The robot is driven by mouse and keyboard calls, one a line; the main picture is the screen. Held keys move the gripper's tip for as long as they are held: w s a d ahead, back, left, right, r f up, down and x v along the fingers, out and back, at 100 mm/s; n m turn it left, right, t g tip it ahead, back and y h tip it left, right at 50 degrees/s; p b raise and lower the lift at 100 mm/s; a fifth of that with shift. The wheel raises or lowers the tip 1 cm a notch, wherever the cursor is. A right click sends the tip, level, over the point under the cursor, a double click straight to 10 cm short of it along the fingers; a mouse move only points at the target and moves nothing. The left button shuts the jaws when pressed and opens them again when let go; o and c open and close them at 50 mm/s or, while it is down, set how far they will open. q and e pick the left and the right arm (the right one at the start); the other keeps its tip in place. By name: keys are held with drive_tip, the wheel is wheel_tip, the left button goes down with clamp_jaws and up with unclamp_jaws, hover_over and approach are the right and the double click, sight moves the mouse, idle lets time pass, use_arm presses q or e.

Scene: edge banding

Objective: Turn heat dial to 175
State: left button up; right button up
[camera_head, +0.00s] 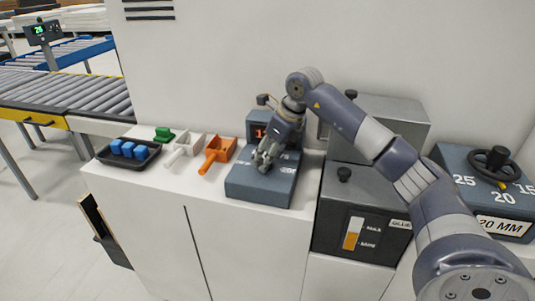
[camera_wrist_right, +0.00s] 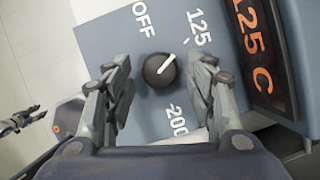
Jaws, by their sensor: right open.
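The heat dial (camera_wrist_right: 159,70) is a black round knob with a white pointer, on a blue-grey control box (camera_head: 250,187). The pointer aims up and right, roughly at the 125 mark; OFF and 200 also show. The display (camera_wrist_right: 258,45) reads 125 C in orange. My right gripper (camera_head: 264,163) is over the box, hiding the dial in the head view. In the right wrist view its open fingers (camera_wrist_right: 160,88) stand on either side of the dial, apart from it. What looks like my left gripper (camera_wrist_right: 28,121) shows small at the lower left edge.
Left of the box are an orange scoop (camera_head: 217,152), a white scoop (camera_head: 186,146), a green block (camera_head: 164,134) and a black tray (camera_head: 142,163) with blue blocks. The glue unit (camera_head: 352,225) stands close on the right. A wall rises behind.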

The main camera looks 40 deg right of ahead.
drive_tip(key=shift+w+f, duration=0.1)
drive_tip(key=shift+f, duration=0.2)
drive_tip(key=c, duration=1.1)
drive_tip(key=shift+a+m, duration=0.1)
drive_tip(key=shift+m, duration=0.2)
drive_tip(key=m, duration=0.2)
drive_tip(key=m+h, duration=0.2)
drive_tip(key=m, duration=0.1)
drive_tip(key=shift+a+m+t+b, duration=0.25)
drive_tip(key=shift+m+t+b, duration=0.05)
drive_tip(key=shift+b, duration=0.05)
drive_tip(key=m+h, duration=0.1)
drive_tip(key=m, duration=0.1)
drive_tip(key=m+h+b, duration=0.1)
drive_tip(key=m, duration=0.2)
drive_tip(key=shift+a+r+g, duration=0.1)
drive_tip(key=shift+a+g, duration=0.1)
drive_tip(key=shift+g, duration=0.2)
drive_tip(key=shift+m, duration=0.4)
